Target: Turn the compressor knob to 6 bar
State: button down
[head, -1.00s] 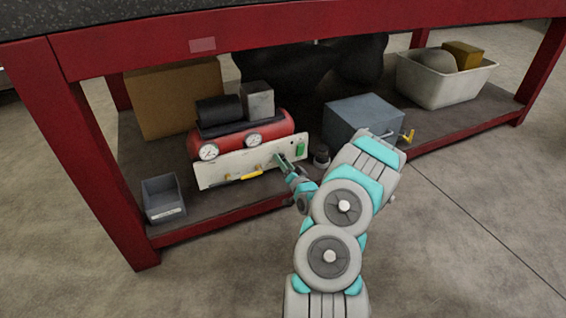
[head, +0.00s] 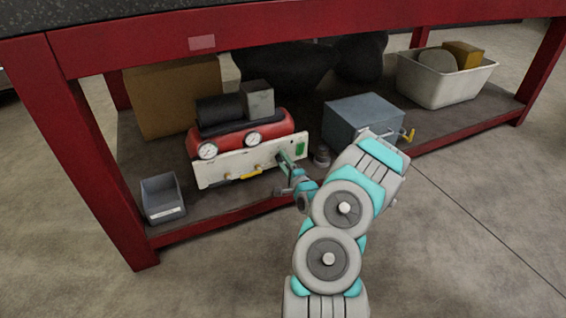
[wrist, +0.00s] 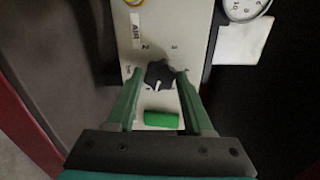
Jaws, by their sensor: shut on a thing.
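The compressor (head: 283,127) has a red tank and a pale front panel (head: 222,168), and sits on the shelf under the bench. The dark knob (wrist: 160,72) is on this panel, with a white mark near its lower edge in the wrist view. The numerals 2 and 3 show above it; other scale marks are too small or hidden. My gripper (wrist: 159,73) is shut on the knob, one green finger on each side. In the head view my gripper (head: 283,159) reaches the right part of the panel, and the knob cannot be made out there.
A green block (wrist: 161,119) lies just below the knob in the wrist view. Two gauges (head: 208,151) and a yellow handle (head: 251,174) are on the compressor front. A grey bin (head: 162,197) stands left, a blue-grey box (head: 363,118) right. The shelf's red front edge runs below my arm.

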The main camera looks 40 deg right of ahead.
jog(key=shift+m, duration=1.2)
jog(key=shift+c, duration=1.5)
grip_release()
jog(key=shift+s, duration=0.15)
jog(key=v, duration=0.7)
jog(key=shift+s, duration=0.25)
jog(key=shift+a, duration=0.1)
